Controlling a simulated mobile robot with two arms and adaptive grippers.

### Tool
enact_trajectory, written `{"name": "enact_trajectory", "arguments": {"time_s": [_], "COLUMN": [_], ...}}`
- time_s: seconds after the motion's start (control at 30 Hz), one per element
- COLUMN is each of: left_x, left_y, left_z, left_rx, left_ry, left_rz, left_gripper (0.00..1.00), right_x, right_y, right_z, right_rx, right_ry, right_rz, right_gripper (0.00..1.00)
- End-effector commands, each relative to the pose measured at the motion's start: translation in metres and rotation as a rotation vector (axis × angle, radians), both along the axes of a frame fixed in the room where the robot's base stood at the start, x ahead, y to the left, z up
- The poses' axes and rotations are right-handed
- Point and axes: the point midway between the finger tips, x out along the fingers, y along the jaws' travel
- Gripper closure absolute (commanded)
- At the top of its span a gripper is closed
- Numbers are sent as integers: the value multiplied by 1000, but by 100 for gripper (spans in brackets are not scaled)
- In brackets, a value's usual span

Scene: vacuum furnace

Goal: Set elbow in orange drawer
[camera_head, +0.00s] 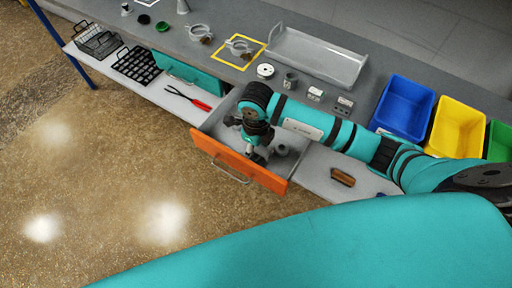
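The orange drawer (238,166) is pulled out from under the bench, with its grey inside showing. My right gripper (257,157) points down into the drawer, close behind its orange front; its arm comes in from the right. The fingers are small and dark, and I cannot tell whether they are open or shut. A small grey round piece (282,150) lies in the drawer just right of the gripper. It may be the elbow, but its shape is too small to be sure. My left gripper is not in view.
On the bench stand a clear tray (318,58), a white disc (265,71) and small metal parts. Blue (403,107) and yellow (458,128) bins stand at the right. Red-handled pliers (189,98) and a brown block (343,177) lie on the lower shelf.

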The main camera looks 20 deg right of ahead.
Motion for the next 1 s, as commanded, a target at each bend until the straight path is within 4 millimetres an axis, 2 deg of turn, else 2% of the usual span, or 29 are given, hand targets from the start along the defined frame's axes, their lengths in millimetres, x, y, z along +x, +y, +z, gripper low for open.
{"name": "enact_trajectory", "arguments": {"time_s": [0.27,0.37,0.7,0.83,1.0], "left_x": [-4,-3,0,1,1], "left_y": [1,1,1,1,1], "left_z": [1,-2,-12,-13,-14], "left_rx": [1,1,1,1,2], "left_ry": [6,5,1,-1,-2], "left_rz": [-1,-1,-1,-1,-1], "left_gripper": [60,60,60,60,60], "right_x": [1,2,1,1,0], "right_y": [0,0,0,0,0], "right_z": [8,23,94,112,122], "right_rx": [1,1,1,-1,-1], "right_ry": [-3,-6,-6,-4,-1], "right_rz": [1,2,1,1,0], "right_gripper": [63,63,63,63,63]}}
